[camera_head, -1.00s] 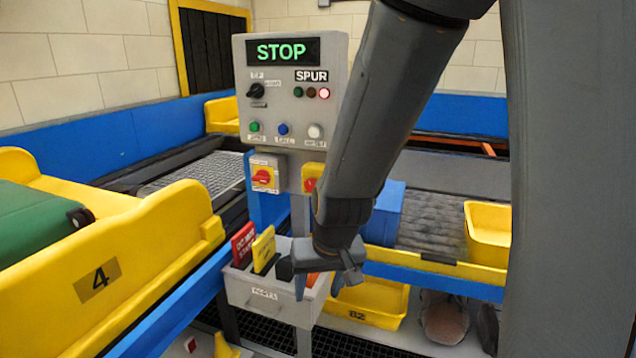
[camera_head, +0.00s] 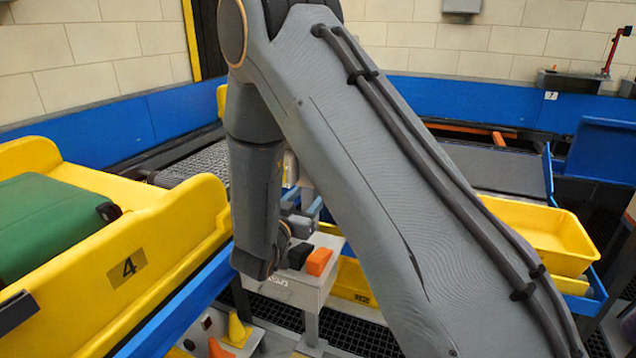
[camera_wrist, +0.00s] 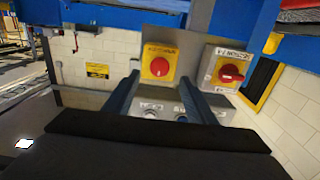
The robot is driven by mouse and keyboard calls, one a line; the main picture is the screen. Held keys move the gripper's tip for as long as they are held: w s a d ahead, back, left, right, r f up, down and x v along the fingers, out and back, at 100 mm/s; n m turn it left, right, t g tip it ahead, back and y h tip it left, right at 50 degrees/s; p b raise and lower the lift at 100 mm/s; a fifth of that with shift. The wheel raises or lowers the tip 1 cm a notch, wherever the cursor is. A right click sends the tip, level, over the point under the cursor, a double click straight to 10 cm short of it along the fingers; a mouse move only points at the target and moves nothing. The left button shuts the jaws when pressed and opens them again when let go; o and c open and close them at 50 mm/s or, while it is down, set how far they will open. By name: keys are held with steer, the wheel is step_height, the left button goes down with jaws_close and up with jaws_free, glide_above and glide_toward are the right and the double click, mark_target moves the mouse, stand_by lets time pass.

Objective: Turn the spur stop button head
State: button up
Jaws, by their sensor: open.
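In the wrist view, the stop button is a round red head (camera_wrist: 159,67) on a yellow box (camera_wrist: 150,52). My gripper (camera_wrist: 162,82) is open, with one finger on each side of the box in the picture. The red head shows between the fingers, ahead of them, and nothing is held. No contact with the head can be seen. In the head view, my gripper (camera_head: 302,215) is partly visible beside my wrist, and my arm hides the button and most of the control panel.
A grey box with a red rotary switch (camera_wrist: 230,73) sits right of the button in the wrist view. A yellow tray wall (camera_head: 165,240) is at left.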

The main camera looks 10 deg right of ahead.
steer(key=p+x, duration=0.2)
steer(key=x, duration=0.5)
steer(key=shift+w, duration=0.2)
steer(key=shift+d, duration=0.15)
steer(key=c, duration=1)
steer(key=shift+c, duration=0.2)
steer(key=shift+m+b, duration=2.75)
steer(key=shift+m, duration=0.75)
steer(key=o, duration=1)
